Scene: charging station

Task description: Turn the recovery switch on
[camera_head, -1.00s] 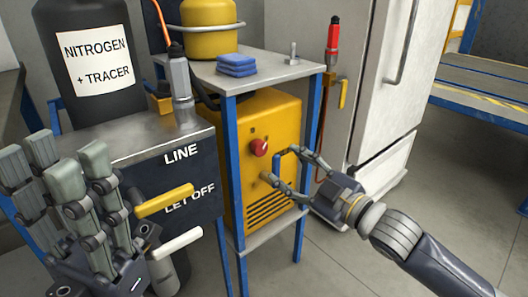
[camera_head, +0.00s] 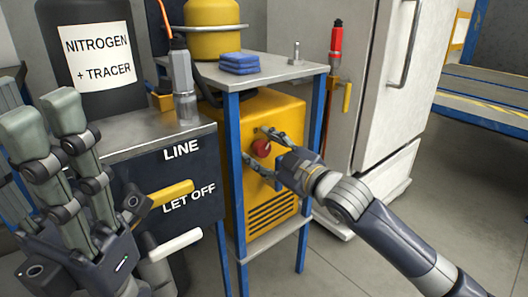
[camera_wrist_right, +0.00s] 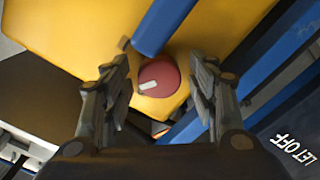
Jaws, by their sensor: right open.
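The recovery switch is a round red knob (camera_head: 261,148) with a pale mark, on the front of the yellow machine (camera_head: 275,113). My right gripper (camera_head: 262,155) is open in front of the machine, with its fingers on either side of the knob. In the right wrist view the red knob (camera_wrist_right: 158,78) sits between the two open fingertips (camera_wrist_right: 160,75), with a gap on each side. My left gripper (camera_head: 55,135) is at the lower left of the head view, away from the machine, with its fingers spread apart.
The machine stands inside a blue-legged table (camera_head: 231,170); one leg is close to my right gripper. Blue cloths (camera_head: 239,64) lie on top. A panel with a yellow lever (camera_head: 165,193) and a white lever (camera_head: 175,243) is left. A white fridge (camera_head: 385,100) stands right.

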